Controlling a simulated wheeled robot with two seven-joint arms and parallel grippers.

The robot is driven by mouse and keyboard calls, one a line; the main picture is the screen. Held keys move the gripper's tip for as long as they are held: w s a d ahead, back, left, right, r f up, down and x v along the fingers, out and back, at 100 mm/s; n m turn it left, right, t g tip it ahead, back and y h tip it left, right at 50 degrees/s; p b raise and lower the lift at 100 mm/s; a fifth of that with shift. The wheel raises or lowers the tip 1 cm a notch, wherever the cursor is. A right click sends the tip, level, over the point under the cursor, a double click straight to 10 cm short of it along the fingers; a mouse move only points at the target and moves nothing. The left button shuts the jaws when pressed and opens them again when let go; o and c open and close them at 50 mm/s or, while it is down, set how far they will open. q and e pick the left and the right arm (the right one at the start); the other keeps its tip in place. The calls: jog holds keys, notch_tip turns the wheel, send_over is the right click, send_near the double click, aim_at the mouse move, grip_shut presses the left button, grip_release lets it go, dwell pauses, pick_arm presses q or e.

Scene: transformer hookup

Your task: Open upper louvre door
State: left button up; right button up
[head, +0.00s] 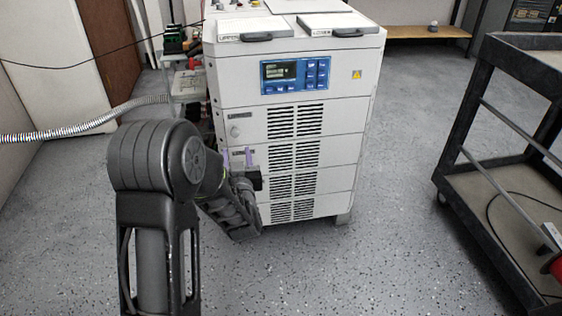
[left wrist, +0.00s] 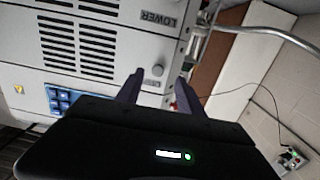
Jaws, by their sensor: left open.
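A white cabinet (head: 295,82) stands ahead with louvred doors on its front. The upper louvre door (head: 253,122) is shut, just below the blue display panel, with a round knob (head: 235,131) at its left; the knob also shows in the left wrist view (left wrist: 157,70). The lower louvre door (head: 340,152) is shut beneath it; its LOWER label (left wrist: 161,20) shows in the left wrist view. My left gripper (head: 237,153) is open, its purple fingers just below the knob in the head view. In the left wrist view the knob appears between the fingertips (left wrist: 160,76), apart from both. My right gripper is not in view.
A dark cart (head: 520,150) stands on the right. A corrugated hose (head: 85,127) runs in from the left to a small side shelf (head: 185,85) beside the cabinet. The grey floor between cabinet and cart is clear.

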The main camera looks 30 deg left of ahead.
aim_at(235, 135)
pick_arm(q)
jog(key=shift+w+r+y, duration=0.2)
jog(key=shift+r+y, duration=0.1)
jog(key=shift+r, duration=0.2)
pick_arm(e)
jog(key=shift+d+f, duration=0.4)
pick_arm(q)
jog(key=shift+w, duration=0.1)
jog(key=b+x, duration=0.2)
jog(key=x, duration=0.4)
jog(key=shift+w+a+f, duration=0.1)
jog(key=shift+w, duration=0.15)
jog(key=shift+w+a, duration=0.35)
jog(key=shift+w, duration=0.1)
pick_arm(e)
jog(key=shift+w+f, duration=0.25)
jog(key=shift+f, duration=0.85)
